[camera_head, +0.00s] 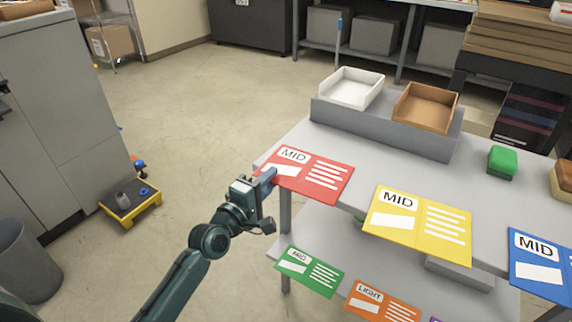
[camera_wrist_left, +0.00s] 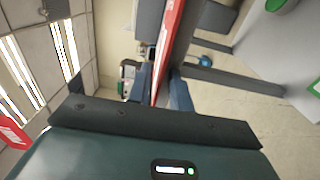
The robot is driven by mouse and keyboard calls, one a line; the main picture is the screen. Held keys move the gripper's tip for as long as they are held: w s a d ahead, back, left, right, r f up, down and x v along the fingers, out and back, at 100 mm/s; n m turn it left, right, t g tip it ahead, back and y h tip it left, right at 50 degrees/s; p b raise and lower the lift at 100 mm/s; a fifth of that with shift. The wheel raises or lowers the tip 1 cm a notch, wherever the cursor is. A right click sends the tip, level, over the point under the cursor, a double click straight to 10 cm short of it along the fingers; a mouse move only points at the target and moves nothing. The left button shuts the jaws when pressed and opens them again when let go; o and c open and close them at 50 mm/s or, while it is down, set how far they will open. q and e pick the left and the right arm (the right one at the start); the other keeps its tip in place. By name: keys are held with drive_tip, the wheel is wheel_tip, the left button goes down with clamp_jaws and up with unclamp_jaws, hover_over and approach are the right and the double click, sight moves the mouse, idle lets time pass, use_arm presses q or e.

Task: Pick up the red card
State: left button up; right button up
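The red card (camera_head: 313,174), marked MID, lies at the left end of the upper grey shelf (camera_head: 330,137), its left part reaching past the edge. My left gripper (camera_head: 267,180) is at the card's left edge. In the left wrist view the red card (camera_wrist_left: 170,50) shows nearly edge-on between the two blue fingers (camera_wrist_left: 164,88). The fingers stand close together, one on each side, and appear shut on it. The contact itself is partly hidden. My right gripper is not in view.
A yellow card (camera_head: 417,222) and a blue card (camera_head: 541,262) lie to the right on the same shelf. Green (camera_head: 309,271) and orange (camera_head: 381,302) cards sit lower. White (camera_head: 351,88) and brown (camera_head: 426,106) trays stand behind. Open floor lies left of the shelf.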

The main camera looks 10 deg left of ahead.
use_arm(q)
clamp_jaws()
idle(0.4)
